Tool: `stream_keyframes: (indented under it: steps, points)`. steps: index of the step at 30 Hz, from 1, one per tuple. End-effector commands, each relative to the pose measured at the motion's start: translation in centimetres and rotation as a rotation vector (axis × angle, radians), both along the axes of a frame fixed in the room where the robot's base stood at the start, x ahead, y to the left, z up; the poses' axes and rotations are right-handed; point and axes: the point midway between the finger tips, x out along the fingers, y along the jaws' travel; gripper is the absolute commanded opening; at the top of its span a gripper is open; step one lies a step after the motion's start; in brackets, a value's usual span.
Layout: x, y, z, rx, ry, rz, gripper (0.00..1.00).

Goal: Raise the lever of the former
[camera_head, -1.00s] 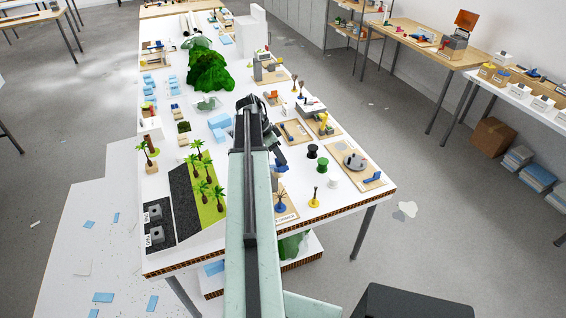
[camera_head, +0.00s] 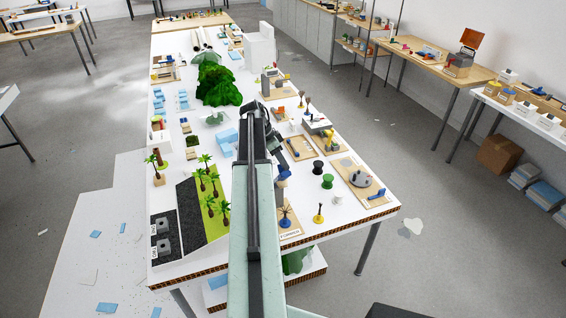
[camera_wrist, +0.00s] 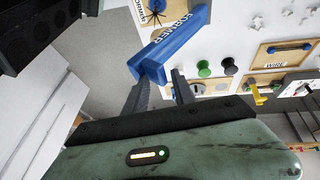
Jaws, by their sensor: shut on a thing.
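The former's board, with a FORMER label (camera_head: 291,234), lies at the near right part of the white table in the head view. A blue lever-like piece (camera_head: 284,175) shows beside my arm there, partly hidden. In the wrist view the blue lever (camera_wrist: 172,44) bears the word FORMER and slants up to the right. Its near end is between the two fingers of my gripper (camera_wrist: 158,82), which is shut on it. My arm covers part of the former in the head view, so its base and the lever's joint are hidden.
Green and black spools (camera_head: 327,181) and a board with a grey round device (camera_head: 360,180) lie to the right. A yellow-based stand (camera_head: 319,213) is near the front edge. Model palm trees (camera_head: 205,185) stand left of my arm.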

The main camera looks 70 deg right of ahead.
Motion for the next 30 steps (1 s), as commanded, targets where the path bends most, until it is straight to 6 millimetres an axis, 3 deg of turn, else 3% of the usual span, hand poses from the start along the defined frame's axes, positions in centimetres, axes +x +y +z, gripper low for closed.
stream_keyframes:
  steps: [1, 7, 8, 10, 13, 18, 30]
  points:
    - [1.17, -0.69, -0.60, -0.018, -0.033, 0.014, 0.00]
    - [1.18, -0.69, -0.61, -0.018, -0.033, 0.014, 0.00]
    - [1.18, -0.69, -0.61, -0.018, -0.033, 0.014, 0.34]
    - [1.17, -0.66, -0.61, -0.017, -0.034, 0.014, 0.35]
    - [1.13, -0.64, -0.57, -0.017, -0.034, 0.014, 0.47]
    - [1.09, -0.59, -0.50, -0.017, -0.034, 0.014, 0.35]
    - [1.05, -0.56, -0.44, -0.017, -0.034, 0.014, 0.35]
